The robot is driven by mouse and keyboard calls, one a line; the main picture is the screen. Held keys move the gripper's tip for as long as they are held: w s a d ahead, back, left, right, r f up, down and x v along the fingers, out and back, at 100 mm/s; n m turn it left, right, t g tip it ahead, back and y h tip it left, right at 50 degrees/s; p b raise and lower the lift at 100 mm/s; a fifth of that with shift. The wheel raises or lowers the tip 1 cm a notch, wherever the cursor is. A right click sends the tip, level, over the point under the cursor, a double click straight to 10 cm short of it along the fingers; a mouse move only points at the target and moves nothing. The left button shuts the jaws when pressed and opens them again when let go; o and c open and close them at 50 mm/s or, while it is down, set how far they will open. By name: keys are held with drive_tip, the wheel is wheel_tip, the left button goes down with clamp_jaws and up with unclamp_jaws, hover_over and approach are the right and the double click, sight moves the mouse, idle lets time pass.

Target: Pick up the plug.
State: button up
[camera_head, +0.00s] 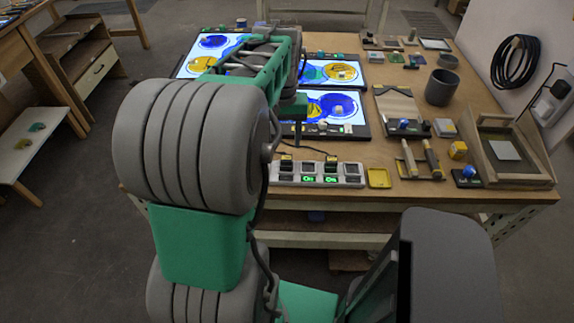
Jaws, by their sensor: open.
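A pale power strip (345,181) lies along the near edge of the wooden table, with dark sockets and green-lit switches. A thin dark cable (312,149) runs on the table just behind it. A small dark piece with a yellow mark, perhaps the plug (286,161), is at the strip's left end; it is too small to be sure. My gripper (298,131) points down behind and above the strip's left part, in front of a lit panel. It is open, and its fingers are small and partly hidden by my arm. It appears apart from the strip.
Lit panels with blue and yellow paint (337,109) cover the table's left and middle. A coiled black cable (514,62) hangs on the wall.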

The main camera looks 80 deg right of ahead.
sight(286, 157)
drive_tip(key=f, duration=0.2)
drive_tip(key=f+p, duration=0.1)
drive_tip(key=f, duration=0.5)
drive_tip(key=shift+s, duration=0.4)
drive_tip(key=shift+c, duration=0.5)
clamp_jaws()
